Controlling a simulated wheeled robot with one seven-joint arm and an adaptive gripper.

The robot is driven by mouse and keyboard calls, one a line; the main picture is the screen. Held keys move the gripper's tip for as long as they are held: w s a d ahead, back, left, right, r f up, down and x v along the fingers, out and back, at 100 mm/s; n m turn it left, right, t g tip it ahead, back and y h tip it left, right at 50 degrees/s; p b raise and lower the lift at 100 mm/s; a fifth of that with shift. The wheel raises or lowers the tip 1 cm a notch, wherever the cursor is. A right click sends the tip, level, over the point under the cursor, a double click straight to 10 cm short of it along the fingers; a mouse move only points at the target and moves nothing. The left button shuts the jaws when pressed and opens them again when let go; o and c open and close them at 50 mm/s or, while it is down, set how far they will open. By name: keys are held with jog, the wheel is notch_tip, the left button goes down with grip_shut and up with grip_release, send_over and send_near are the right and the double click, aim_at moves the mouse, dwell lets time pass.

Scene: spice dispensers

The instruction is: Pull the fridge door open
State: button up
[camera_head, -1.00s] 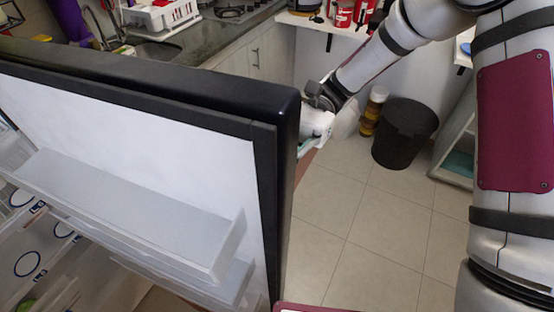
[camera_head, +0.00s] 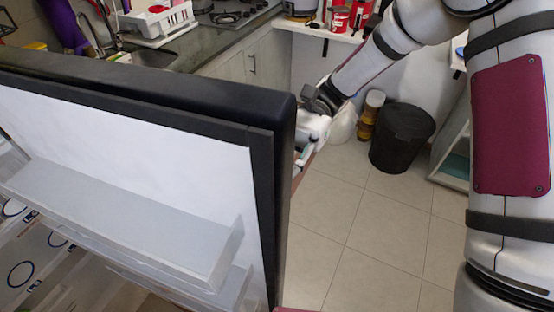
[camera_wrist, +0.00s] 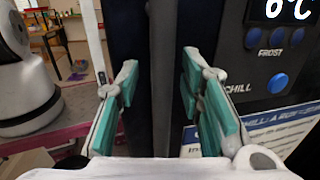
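The fridge door (camera_head: 130,135) stands open across the left of the head view, its white inner face and clear shelf (camera_head: 120,215) toward me. Its outer face is hidden there. My gripper (camera_head: 308,140) is beyond the door's right edge, partly hidden by it. In the wrist view, the dark vertical handle (camera_wrist: 163,85) runs between the teal-padded fingers of my gripper (camera_wrist: 160,62). The fingers are spread, one on each side, with visible gaps to the handle. The door's dark front with a display panel (camera_wrist: 285,45) is at the right.
A black bin (camera_head: 402,137) and stacked jars (camera_head: 370,115) stand on the tiled floor behind the gripper. A counter with a dish rack (camera_head: 160,22) is at the back left. The floor (camera_head: 360,220) right of the door is clear. A shelf unit (camera_head: 455,150) is at the right.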

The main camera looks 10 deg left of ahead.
jog(key=v, duration=1.2)
jog(key=s+d+r+n+t+h, duration=0.2)
jog(key=s+d+r+t+h, duration=0.1)
jog(key=s+d+t, duration=0.5)
jog(key=s+d+r+n+t+h, duration=0.2)
jog(key=s+d+r+t+h, duration=0.2)
jog(key=s+d+t, duration=0.4)
jog(key=shift+s+d+r+n+t, duration=0.3)
jog(key=shift+d+r+t, duration=0.45)
jog(key=shift+d+t, duration=1.55)
jog(key=shift+a+t, duration=0.5)
